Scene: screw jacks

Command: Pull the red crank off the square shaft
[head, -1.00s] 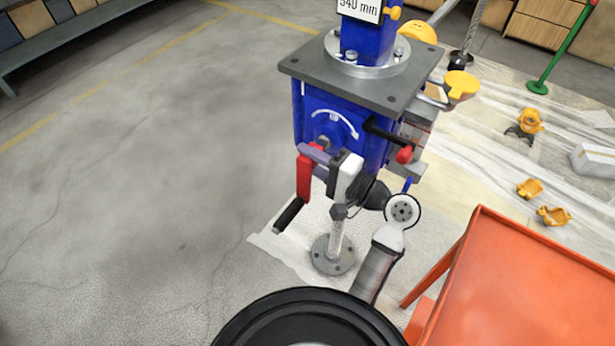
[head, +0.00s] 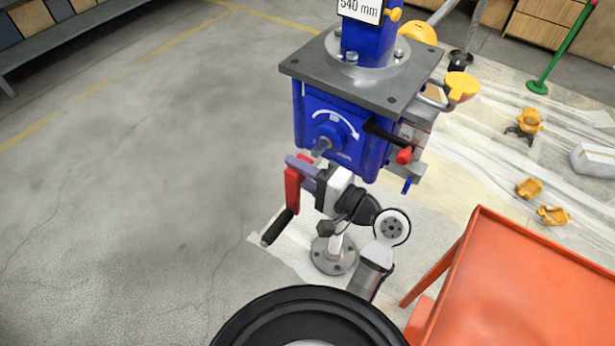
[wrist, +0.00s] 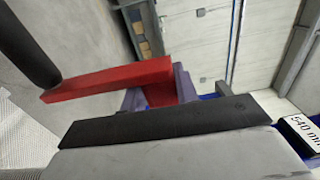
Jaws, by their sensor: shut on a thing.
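The red crank (head: 292,190) is in my gripper (head: 304,168), which is shut on its hub end. Its arm hangs down and its black handle (head: 278,227) points toward the lower left. The square shaft (head: 321,147) sticks out bare from the blue gearbox (head: 343,138). The crank's hub is in front of and below the shaft tip, apart from it. In the wrist view, the red crank arm (wrist: 110,80) runs to the purple-grey fingers (wrist: 183,82). The hub is mostly hidden by the fingers.
A second, black lever with a red knob (head: 404,156) sticks out at the gearbox's right. A grey flanged post (head: 334,256) stands below my wrist. An orange table (head: 530,285) is at the lower right. The floor at left is clear.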

